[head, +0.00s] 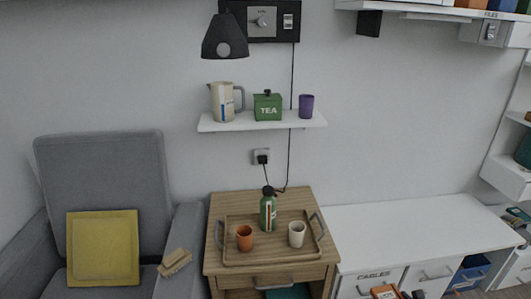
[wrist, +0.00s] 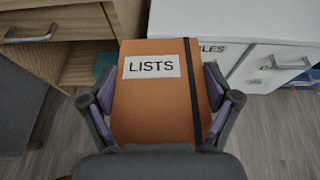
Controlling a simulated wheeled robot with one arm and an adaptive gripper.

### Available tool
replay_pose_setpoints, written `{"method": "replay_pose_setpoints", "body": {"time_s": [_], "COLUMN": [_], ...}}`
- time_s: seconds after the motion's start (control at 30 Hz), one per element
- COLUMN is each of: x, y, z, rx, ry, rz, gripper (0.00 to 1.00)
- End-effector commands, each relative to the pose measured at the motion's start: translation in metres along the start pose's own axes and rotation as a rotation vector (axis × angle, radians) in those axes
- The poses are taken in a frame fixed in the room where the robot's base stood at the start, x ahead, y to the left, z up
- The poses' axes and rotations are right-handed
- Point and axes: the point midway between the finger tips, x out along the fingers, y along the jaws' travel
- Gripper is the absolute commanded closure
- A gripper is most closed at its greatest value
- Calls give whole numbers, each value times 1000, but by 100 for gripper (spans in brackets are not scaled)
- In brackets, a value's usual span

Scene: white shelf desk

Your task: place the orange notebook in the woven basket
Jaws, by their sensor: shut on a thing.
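The orange notebook (wrist: 158,108) has a white label reading LISTS and a dark elastic band down its right side. My gripper (wrist: 160,88) is shut on it, with one finger at each side edge, and holds it upright above the wooden floor in the wrist view. A small part of the notebook (head: 384,291) shows at the bottom edge of the head view, in front of the white cabinet. I see no woven basket in either view.
The white cabinet (head: 415,223) has a drawer labelled CABLES and a clear top. A wooden side table (head: 218,262) bears a tray (head: 275,259) with a green bottle and two cups. A grey armchair (head: 102,170) stands left. A blue bin (head: 470,272) sits at right.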

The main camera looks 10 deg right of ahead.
Motion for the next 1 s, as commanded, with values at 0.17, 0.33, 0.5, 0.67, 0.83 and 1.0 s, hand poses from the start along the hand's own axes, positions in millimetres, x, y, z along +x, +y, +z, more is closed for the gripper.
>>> {"method": "replay_pose_setpoints", "body": {"time_s": [0.17,0.33,0.5,0.67,0.83,1.0], "x": [18,32,54,74,91,104], "y": [17,28,44,62,83,103], "z": [8,17,35,62,90,120], "rx": [-25,-41,-65,-82,-91,-95], "ry": [-2,-2,-1,-5,-3,-4], "rz": [53,92,141,176,201,214], "gripper": [53,53,53,53,53,53]}}
